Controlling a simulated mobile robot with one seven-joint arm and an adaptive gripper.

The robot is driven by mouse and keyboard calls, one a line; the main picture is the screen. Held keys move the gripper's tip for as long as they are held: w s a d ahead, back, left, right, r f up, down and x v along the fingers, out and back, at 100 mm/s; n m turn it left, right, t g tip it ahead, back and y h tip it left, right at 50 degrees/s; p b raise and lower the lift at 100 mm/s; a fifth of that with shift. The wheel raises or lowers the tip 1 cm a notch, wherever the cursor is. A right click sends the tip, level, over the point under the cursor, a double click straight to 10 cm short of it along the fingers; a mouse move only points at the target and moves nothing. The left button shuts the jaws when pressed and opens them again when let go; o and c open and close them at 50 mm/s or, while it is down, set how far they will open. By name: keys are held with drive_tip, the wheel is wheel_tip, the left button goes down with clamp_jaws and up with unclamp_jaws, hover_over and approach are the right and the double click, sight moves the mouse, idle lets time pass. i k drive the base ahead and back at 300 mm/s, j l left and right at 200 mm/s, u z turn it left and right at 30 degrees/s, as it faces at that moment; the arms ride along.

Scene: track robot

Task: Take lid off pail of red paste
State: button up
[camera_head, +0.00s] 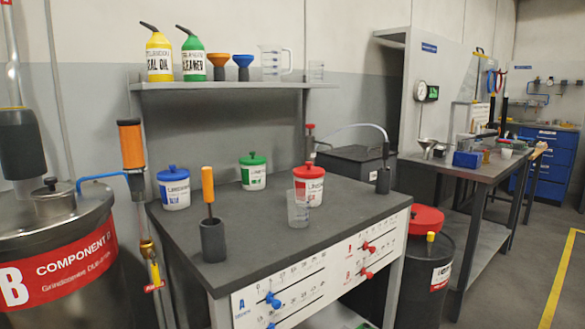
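The pail of red paste (309,193) is a small white tub with a red label, standing upright on the dark top of the grey workbench (262,238), toward its right side. Its red lid (308,170) with a small knob sits on top of it. A clear measuring cup (298,210) stands in front of the pail and covers part of its lower left. My gripper is not in view.
Blue-lidded (173,189) and green-lidded (253,172) pails stand left of the red one. An orange-handled tool (208,186) stands in a dark holder. A shelf (225,86) with bottles and funnels hangs behind. The bench's front right top is clear.

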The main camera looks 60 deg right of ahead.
sight(308, 171)
drive_tip(key=l+u, duration=0.1)
drive_tip(key=l, duration=0.3)
drive_tip(key=k+l+u, duration=0.15)
drive_tip(key=l, duration=0.25)
drive_tip(key=l+u, duration=0.1)
drive_tip(key=l, duration=0.3)
drive_tip(key=k+l, duration=0.1)
drive_tip(key=l, duration=0.3)
drive_tip(key=k+l, duration=0.15)
drive_tip(key=l, duration=0.25)
drive_tip(key=k+l+u, duration=0.1)
drive_tip(key=l, duration=0.3)
